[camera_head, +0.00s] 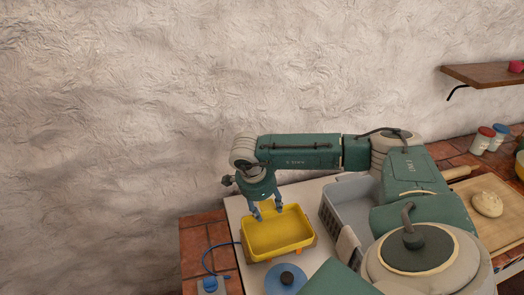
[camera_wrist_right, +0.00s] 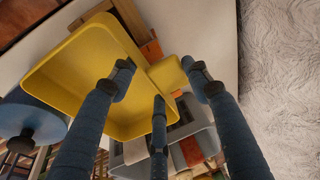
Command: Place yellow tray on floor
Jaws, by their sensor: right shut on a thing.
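The yellow tray (camera_head: 280,250) is a shallow rectangular tub over the white surface at the near left of the counter. I cannot tell whether it rests there or hangs just above. My right gripper (camera_head: 267,213) comes down from above at the tray's back left rim and is shut on it. In the right wrist view the blue fingers of the gripper (camera_wrist_right: 163,82) close around the tray's edge tab, and the yellow tray (camera_wrist_right: 85,65) extends to the left. My left gripper is not in view.
A grey crate (camera_head: 345,205) stands right of the tray. A round blue lid (camera_head: 286,279) lies in front, and a blue item with a cable (camera_head: 210,285) sits at the left. Dough (camera_head: 487,204) lies on a board at the right. A rough wall rises behind.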

